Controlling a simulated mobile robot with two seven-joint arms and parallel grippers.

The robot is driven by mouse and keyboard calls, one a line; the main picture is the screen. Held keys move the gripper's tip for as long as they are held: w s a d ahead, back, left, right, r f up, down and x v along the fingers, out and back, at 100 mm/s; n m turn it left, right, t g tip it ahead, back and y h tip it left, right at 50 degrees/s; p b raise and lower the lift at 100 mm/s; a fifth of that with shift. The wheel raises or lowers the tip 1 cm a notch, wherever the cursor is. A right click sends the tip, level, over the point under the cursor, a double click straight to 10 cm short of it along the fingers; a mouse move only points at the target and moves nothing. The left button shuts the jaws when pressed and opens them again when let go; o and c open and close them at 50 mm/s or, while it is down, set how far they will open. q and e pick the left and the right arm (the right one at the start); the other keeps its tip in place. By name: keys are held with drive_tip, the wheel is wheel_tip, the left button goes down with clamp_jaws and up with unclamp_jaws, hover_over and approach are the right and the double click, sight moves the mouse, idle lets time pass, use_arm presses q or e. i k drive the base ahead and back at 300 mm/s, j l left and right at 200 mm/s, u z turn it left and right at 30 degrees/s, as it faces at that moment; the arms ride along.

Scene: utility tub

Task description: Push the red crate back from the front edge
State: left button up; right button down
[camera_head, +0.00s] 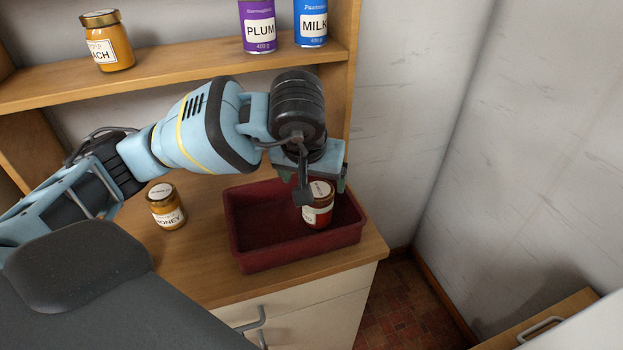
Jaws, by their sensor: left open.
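The red crate (300,250) is an open, shallow dark red box on the wooden counter, close to its front edge. A small jar (318,215) with dark red contents and a white label is inside its right half. My left gripper (322,188) reaches in from the left and points down over the right part of the crate. It is open, with its fingers around the top of the jar. Whether the fingers touch the jar cannot be told. The gripper hides part of the crate's back rim. My right gripper is not in view.
A honey jar (166,207) stands on the counter (205,275) left of the crate. A shelf (190,72) above the back holds a peach jar (108,41), a purple plum can (258,27) and a blue milk can (311,23). A wall (395,130) rises at the right.

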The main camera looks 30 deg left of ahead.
sight(266, 230)
drive_tip(key=u, duration=1.05)
